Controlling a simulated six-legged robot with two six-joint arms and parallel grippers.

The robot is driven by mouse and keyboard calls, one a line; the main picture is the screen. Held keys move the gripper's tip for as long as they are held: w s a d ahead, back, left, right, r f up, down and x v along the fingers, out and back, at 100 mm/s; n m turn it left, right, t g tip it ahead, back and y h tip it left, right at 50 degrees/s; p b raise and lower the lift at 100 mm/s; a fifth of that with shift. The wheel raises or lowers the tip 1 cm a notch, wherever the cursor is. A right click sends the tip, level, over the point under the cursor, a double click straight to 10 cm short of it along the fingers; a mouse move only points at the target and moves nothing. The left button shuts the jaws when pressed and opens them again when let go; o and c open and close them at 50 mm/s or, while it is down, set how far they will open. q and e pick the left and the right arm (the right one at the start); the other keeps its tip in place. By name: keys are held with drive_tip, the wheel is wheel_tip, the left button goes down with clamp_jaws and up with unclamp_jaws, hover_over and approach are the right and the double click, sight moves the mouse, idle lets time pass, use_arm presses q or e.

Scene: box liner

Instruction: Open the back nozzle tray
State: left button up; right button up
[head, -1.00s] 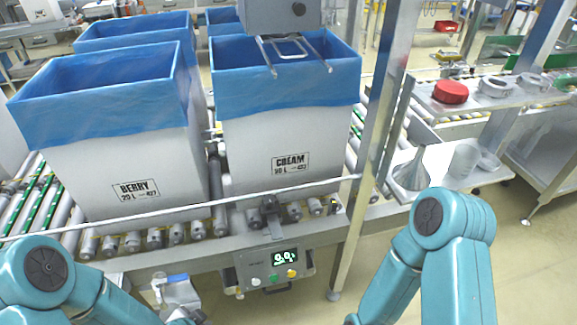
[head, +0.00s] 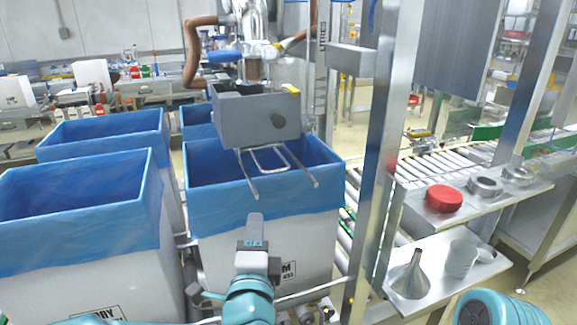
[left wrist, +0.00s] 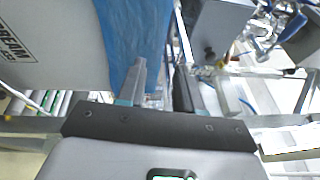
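A grey box-like nozzle housing (head: 255,118) hangs above the cream box, with a brown nozzle above it. Two metal rods and a wire loop (head: 268,160) stick out from its underside towards me, over the box's blue liner. I cannot tell which part is the back tray. My left gripper (head: 254,220) is raised in front of the cream box, below and short of the wire loop. In the left wrist view its two fingers (left wrist: 160,75) are apart with nothing between them, and the grey housing (left wrist: 218,28) shows upper right.
Blue-lined boxes stand on the roller conveyor; the cream box (head: 222,235) is nearest the left gripper. A steel post (head: 382,140) rises right of it. Shelves hold a red lid (head: 443,198), metal rings and a funnel (head: 412,276).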

sight(279, 169)
use_arm(q)
drive_tip(key=s+d+r+h, duration=0.1)
drive_tip(key=d+r+h, duration=0.1)
drive_tip(key=d+r, duration=0.2)
drive_tip(key=shift+m+t, duration=0.3)
drive_tip(key=w+p, duration=0.1)
drive_tip(key=w, duration=0.3)
drive_tip(key=w+r+p, duration=0.1)
drive_tip(key=w+p, duration=0.1)
drive_tip(key=w, duration=0.3)
drive_tip(key=w+p, duration=0.2)
drive_tip(key=w, duration=0.3)
drive_tip(key=shift+w+d+r, duration=0.2)
drive_tip(key=shift+d+r, duration=0.05)
drive_tip(key=shift+r, duration=0.05)
drive_tip(key=shift+w+d, duration=0.1)
drive_tip(key=shift+w, duration=0.15)
clamp_jaws()
